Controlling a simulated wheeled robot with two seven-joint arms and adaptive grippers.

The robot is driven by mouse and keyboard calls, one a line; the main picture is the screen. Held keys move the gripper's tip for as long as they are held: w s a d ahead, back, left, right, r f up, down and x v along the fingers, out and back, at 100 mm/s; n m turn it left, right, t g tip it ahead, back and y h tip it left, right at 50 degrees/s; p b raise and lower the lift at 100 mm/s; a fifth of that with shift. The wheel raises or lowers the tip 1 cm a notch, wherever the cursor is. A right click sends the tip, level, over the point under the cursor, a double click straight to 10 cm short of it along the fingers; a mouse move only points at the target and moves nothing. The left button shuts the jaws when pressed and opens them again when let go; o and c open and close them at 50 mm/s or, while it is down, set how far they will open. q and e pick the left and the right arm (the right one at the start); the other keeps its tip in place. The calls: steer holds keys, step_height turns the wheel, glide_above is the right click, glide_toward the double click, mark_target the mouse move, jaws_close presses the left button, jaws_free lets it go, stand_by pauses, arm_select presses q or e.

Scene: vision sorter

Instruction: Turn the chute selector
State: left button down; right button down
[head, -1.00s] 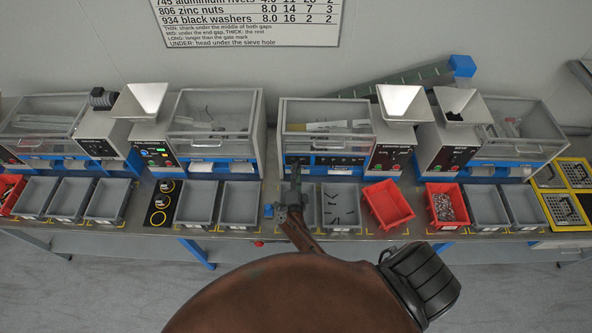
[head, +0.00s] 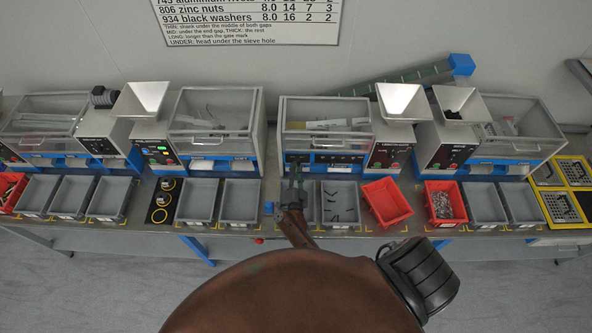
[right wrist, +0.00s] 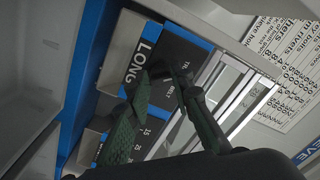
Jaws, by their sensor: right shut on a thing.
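The sorter machine (head: 325,112) in the middle has a clear lid and a dark control panel (head: 340,160) along its blue front. My right gripper (head: 296,164) is at the left end of that panel. In the right wrist view, the two dark green fingers (right wrist: 166,76) close on a small dark knob on the panel, taken to be the chute selector; the fingers hide most of it. A "LONG" label (right wrist: 138,63) is beside the fingers, and scale numbers show lower down. The knob's setting cannot be read. My left gripper is not in view.
Below the panel are a grey bin (head: 341,205) with several dark pieces and a tilted red bin (head: 387,203). A grey bin (head: 240,202) is to the left. Other sorters stand on both sides, and a white hopper (head: 402,102) rises to the right.

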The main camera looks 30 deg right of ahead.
steer(key=shift+a+f, duration=0.1)
steer(key=c, duration=1.7)
jaws_free()
